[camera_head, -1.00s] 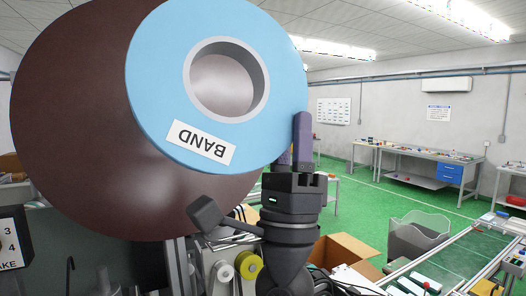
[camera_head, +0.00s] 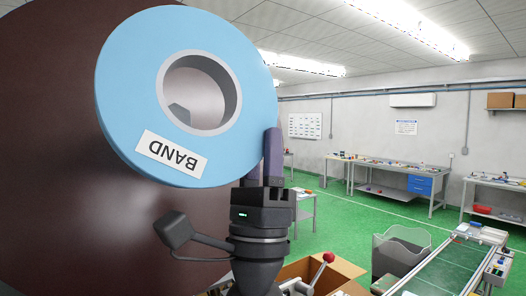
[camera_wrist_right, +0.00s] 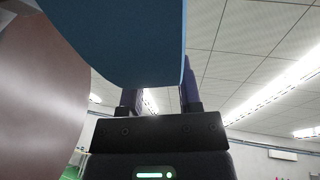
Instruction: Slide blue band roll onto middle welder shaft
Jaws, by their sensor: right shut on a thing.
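The blue band roll (camera_head: 125,75), with a grey core ring and a white BAND label, is held up in front of a large dark brown disc (camera_head: 50,150). My right gripper (camera_head: 266,158) is shut on the roll's lower right rim. In the right wrist view the roll (camera_wrist_right: 130,35) sits between the purple fingers (camera_wrist_right: 160,98). The roll's hole shows only brown disc and a small grey piece behind it. I cannot tell how far the roll is from the disc. No welder shaft can be made out. My left gripper is not in view.
An open cardboard box (camera_head: 345,272) and a red-knobbed lever (camera_head: 328,257) are low, right of my right arm. A grey bin (camera_head: 400,252) and a conveyor-like bench (camera_head: 440,270) stand farther right. Green floor (camera_head: 350,215) is open behind them.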

